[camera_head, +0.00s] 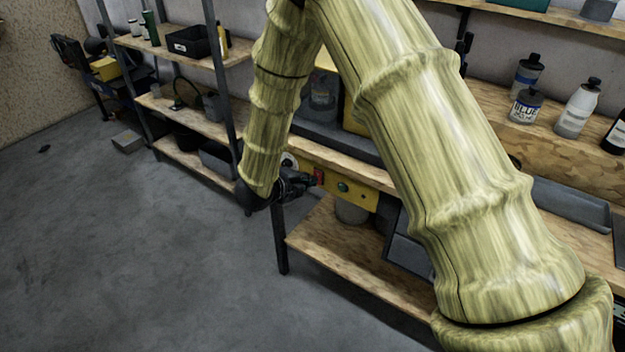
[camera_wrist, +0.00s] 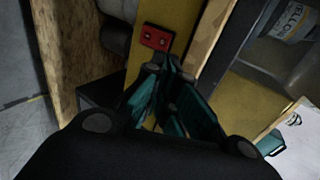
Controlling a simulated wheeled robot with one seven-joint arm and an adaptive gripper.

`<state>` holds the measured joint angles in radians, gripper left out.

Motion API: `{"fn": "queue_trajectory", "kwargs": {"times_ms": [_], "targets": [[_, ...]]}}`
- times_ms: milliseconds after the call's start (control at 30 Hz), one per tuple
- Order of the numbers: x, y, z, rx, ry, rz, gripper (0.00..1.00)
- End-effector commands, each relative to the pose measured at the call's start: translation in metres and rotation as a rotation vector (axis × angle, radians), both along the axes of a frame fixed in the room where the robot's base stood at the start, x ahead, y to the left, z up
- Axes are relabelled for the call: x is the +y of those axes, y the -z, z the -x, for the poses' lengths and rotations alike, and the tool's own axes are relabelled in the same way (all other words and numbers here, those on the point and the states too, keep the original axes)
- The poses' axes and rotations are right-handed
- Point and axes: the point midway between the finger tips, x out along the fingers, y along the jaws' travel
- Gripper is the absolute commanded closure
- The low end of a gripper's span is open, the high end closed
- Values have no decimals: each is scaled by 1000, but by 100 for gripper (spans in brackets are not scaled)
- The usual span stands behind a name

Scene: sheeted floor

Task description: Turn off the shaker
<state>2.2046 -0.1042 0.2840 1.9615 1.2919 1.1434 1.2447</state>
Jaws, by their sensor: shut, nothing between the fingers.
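A yellow control panel (camera_head: 362,199) sits at the front edge of the workbench. It carries a red switch (camera_head: 319,176) at its left and a green round button (camera_head: 342,187) to the right. In the wrist view the red switch plate (camera_wrist: 157,38) with two dark spots is on the yellow panel (camera_wrist: 172,12). My gripper (camera_head: 308,182) is shut and empty, with its tips close to the red switch. In the wrist view the fingertips (camera_wrist: 168,66) lie just below the red plate; I cannot tell if they touch it. My arm hides much of the yellow machine (camera_head: 356,118) above.
The workbench has a lower wooden shelf (camera_head: 330,236) under the panel. Bottles (camera_head: 577,108) stand on the right. A shelving rack (camera_head: 190,120) with bins is at the left. The grey floor (camera_head: 120,240) at the lower left is clear.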

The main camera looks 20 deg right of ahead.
Motion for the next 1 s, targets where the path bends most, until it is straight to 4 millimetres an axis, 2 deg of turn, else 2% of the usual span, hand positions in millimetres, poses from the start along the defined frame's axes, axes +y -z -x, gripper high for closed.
{"fn": "queue_trajectory", "kwargs": {"times_ms": [200,400,1000], "targets": [[29,-22,18,0,-7,-1,100],[43,-38,30,0,-5,-1,100],[47,-44,35,1,-3,0,100]]}}
